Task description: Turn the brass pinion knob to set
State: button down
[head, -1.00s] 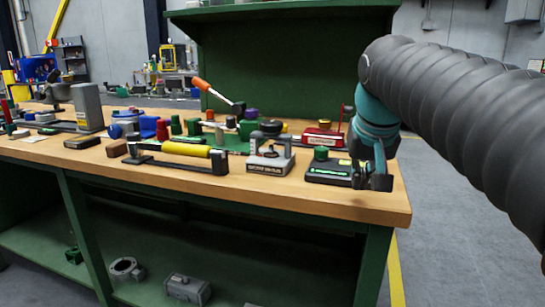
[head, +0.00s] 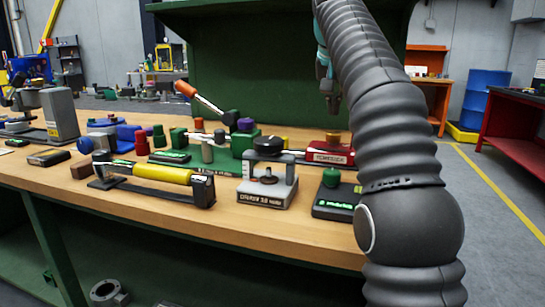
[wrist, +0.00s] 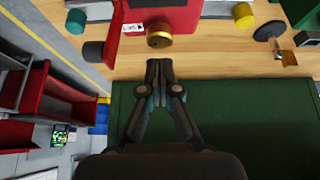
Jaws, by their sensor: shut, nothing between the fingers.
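A round brass knob (wrist: 158,36) sits at the edge of a red block (wrist: 185,18) near the top of the wrist view. In the head view the red block (head: 330,153) stands at the back right of the bench, with a small brass-coloured knob (head: 333,137) on it. My gripper (wrist: 160,66) is shut and empty. In the wrist view its fingertips are just below the knob, apart from it in the picture; I cannot tell the distance in depth. In the head view my gripper (head: 334,102) hangs above the red block, partly hidden by my arm.
The wooden bench (head: 140,225) carries a yellow-handled fixture (head: 160,173), a grey clamp with a black knob (head: 268,185), a green-knobbed black box (head: 335,200) and an orange-handled lever (head: 205,100). A green back panel (head: 250,70) rises behind. A blue drum (head: 487,95) stands farther back.

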jog(key=shift+s+d+f, duration=0.1)
jog(key=shift+d+f, duration=0.1)
jog(key=shift+f, duration=0.35)
jog(key=shift+d+f, duration=0.15)
jog(key=shift+f, duration=0.35)
jog(key=shift+f+b, duration=1.65)
jog(key=shift+f, duration=0.75)
jog(key=shift+w+p, duration=0.3)
jog(key=shift+w+a+r+p, duration=0.1)
jog(key=shift+a+p, duration=0.2)
jog(key=shift+p, duration=0.9)
jog(key=shift+s+a, duration=0.15)
jog(key=shift+s, duration=0.2)
notch_tip(320, 180, up, 6)
jog(key=shift+f, duration=0.1)
jog(key=shift+s, duration=0.1)
